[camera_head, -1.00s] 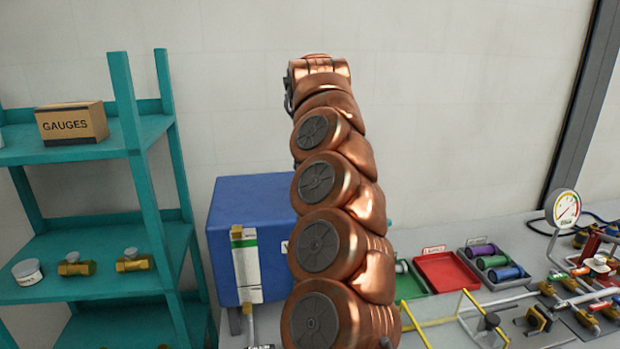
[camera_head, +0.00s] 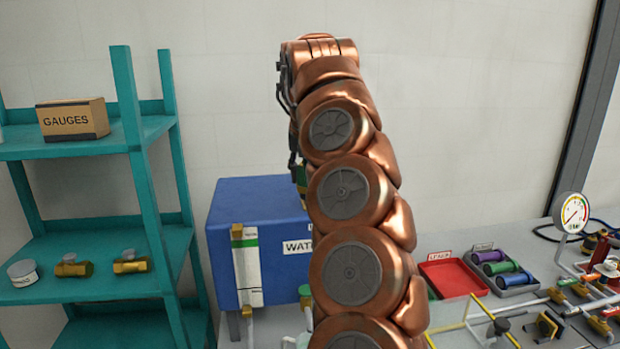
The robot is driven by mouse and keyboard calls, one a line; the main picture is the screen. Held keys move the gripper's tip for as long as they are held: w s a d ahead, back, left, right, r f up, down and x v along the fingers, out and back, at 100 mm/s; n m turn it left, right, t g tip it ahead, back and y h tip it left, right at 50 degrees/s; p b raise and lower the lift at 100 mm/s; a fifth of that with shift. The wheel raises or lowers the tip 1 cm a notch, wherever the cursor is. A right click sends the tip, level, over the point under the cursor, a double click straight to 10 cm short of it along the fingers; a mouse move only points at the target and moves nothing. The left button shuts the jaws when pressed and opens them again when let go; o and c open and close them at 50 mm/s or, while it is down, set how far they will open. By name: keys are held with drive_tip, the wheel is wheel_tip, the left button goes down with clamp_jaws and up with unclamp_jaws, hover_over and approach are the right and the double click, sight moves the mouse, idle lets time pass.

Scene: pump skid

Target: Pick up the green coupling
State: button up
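The green coupling (camera_head: 501,268) lies in a small grey tray (camera_head: 533,286) on the bench at the right. It sits between a purple coupling (camera_head: 487,256) and a blue coupling (camera_head: 515,279). My gripper (camera_head: 294,160) shows only as a few dark parts at the left edge of my raised copper arm, well to the left of the tray. A small green and yellowish patch shows just below those parts; I cannot tell what it is. My arm hides the fingertips, so I cannot see whether they are open or shut.
A red tray (camera_head: 452,279) stands left of the grey tray. Yellow bars, pipes, valves and a round gauge (camera_head: 572,212) crowd the bench's right side. A blue tank (camera_head: 258,212) stands behind my arm. A teal shelf (camera_head: 150,215) with a gauges box (camera_head: 73,119) is at left.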

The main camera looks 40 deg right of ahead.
drive_tip(key=s+a+r+b, duration=0.1)
drive_tip(key=s+a+b, duration=0.3)
drive_tip(key=s+a, duration=0.2)
drive_tip(key=shift+s+a, duration=0.25)
drive_tip(key=shift+a, duration=0.55)
